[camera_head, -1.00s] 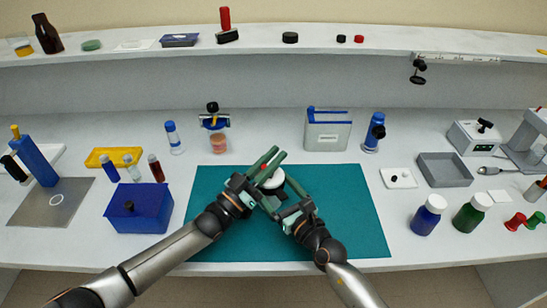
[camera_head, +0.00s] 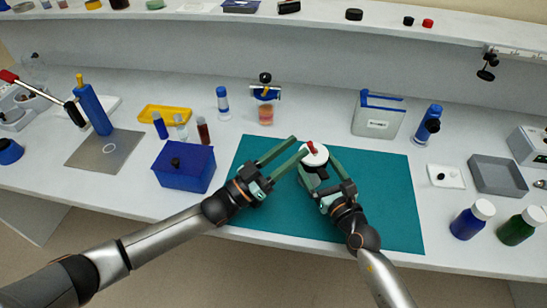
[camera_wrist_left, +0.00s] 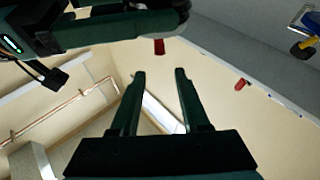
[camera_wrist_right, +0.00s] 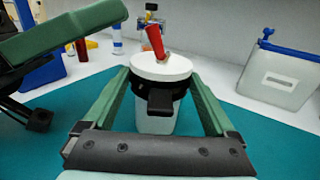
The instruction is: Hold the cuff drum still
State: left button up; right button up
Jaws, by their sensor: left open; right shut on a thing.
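The cuff drum (camera_head: 314,156) has a round white top with a red piece standing on it. It is over the teal mat (camera_head: 390,200). My right gripper (camera_head: 318,158) is shut on it. In the right wrist view the drum (camera_wrist_right: 160,70) is between the fingers, with a black part facing the camera and the red piece tilted. My left gripper (camera_head: 298,144) is open and empty at the drum's left, one fingertip close to it. I cannot tell whether they touch. In the left wrist view nothing is between its fingers (camera_wrist_left: 158,75).
A blue box (camera_head: 183,168) stands left of the mat. Behind it are small vials and a yellow tray (camera_head: 165,114). A grey container with blue trim (camera_head: 378,115) and a blue cylinder (camera_head: 427,124) stand behind the mat. Blue and green bottles (camera_head: 468,222) stand to the right.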

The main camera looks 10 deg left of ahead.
pick_arm(q)
jog(key=s+a, duration=0.3)
jog(key=shift+s+a, duration=0.25)
jog(key=shift+a, duration=0.15)
pick_arm(e)
jog(key=o, duration=1.2)
jog(key=shift+c, duration=0.2)
